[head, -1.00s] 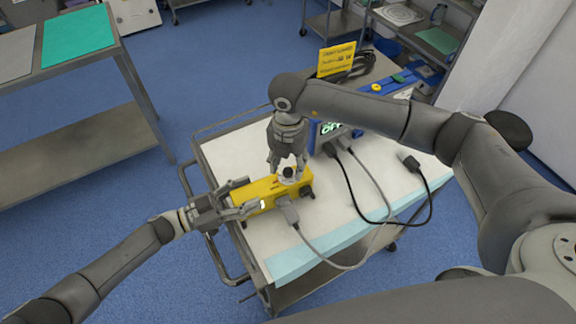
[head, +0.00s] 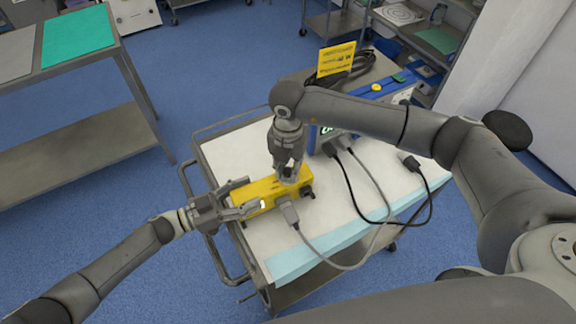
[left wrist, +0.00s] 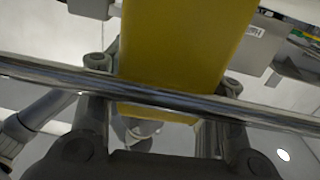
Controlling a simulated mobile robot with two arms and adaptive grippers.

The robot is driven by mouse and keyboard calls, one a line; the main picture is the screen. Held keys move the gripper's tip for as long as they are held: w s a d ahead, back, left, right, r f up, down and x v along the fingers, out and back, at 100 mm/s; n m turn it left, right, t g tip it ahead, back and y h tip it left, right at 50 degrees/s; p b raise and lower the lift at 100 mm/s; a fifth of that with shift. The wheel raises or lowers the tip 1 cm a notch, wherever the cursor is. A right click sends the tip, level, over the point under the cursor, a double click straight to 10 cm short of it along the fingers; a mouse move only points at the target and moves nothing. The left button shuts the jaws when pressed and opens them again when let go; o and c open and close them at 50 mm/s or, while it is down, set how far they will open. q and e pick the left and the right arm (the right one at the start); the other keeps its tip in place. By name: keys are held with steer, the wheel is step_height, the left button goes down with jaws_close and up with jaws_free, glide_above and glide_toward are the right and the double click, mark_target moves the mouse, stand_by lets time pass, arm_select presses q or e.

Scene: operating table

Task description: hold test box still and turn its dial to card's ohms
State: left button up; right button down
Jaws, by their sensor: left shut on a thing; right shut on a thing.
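The yellow test box (head: 266,190) lies on the white-topped cart. My left gripper (head: 238,201) is shut on the left end of the box; in the left wrist view the yellow box (left wrist: 185,45) sits between the fingers. My right gripper (head: 287,174) points down onto the right part of the box's top and is shut there. The dial is hidden under its fingers, so its setting cannot be read. The yellow card (head: 336,60) stands upright at the back of the cart; its print is too small to read.
A grey plug and cable (head: 290,214) run from the front of the box. Black cables and a loose plug (head: 411,163) lie to the right. A blue device (head: 318,135) with a lit display stands behind.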

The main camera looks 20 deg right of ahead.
steer(key=shift+n, duration=0.5)
steer(key=n, duration=0.3)
steer(key=shift+w+n, duration=0.1)
steer(key=shift+n, duration=0.2)
steer(key=n, duration=0.9)
steer(key=shift+n, duration=2.2)
steer(key=c, duration=1.2)
jaws_free()
steer(key=shift+c, duration=0.2)
